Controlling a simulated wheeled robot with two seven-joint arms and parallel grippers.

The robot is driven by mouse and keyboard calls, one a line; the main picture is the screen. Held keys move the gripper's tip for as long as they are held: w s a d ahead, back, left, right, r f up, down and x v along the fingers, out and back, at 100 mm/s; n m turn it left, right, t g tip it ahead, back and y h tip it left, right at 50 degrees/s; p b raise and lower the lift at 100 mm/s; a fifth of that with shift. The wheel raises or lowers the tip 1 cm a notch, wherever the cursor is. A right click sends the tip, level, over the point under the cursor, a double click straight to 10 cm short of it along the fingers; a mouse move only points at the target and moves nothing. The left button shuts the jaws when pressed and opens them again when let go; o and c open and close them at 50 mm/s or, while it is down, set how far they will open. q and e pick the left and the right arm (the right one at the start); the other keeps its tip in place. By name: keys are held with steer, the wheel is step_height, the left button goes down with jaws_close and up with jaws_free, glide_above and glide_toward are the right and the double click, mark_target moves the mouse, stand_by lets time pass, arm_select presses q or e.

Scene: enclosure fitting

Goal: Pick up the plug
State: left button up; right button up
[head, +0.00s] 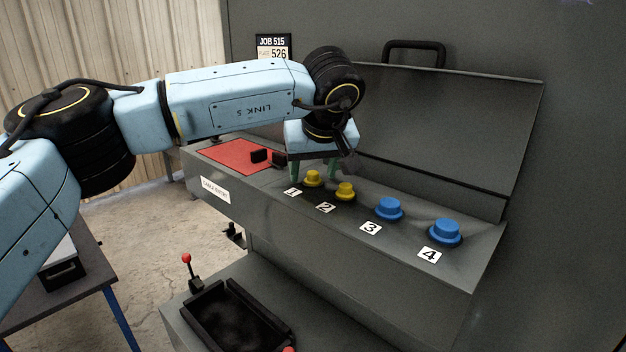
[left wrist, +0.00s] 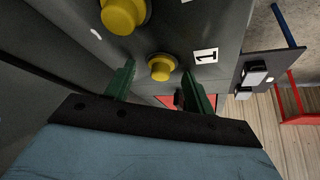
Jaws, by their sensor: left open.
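Two yellow plugs and two blue plugs stand in a row on the grey enclosure's ledge. The yellow plug at label 1 (head: 312,179) also shows in the left wrist view (left wrist: 160,68). The yellow plug at label 2 (head: 345,191) is right of it and shows at the top of the left wrist view (left wrist: 122,14). The blue plugs stand at label 3 (head: 389,209) and label 4 (head: 445,232). My left gripper (head: 313,172) is open, its green fingers pointing down around the label 1 area. In the left wrist view that plug appears between the fingertips (left wrist: 160,80). My right gripper is out of view.
A red panel (head: 228,155) with black blocks (head: 259,156) lies left of the plugs. The raised lid (head: 450,120) stands behind them. A black tray (head: 235,318) and a red-knobbed lever (head: 187,262) are lower down. The ledge around labels 3 and 4 is clear.

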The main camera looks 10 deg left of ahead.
arm_select(q)
jaws_close()
steer(key=shift+r, duration=0.1)
step_height(320, 180, up, 10)
step_height(320, 180, up, 7)
steer(key=p, duration=0.8)
glide_above(314, 174)
stand_by(0.4)
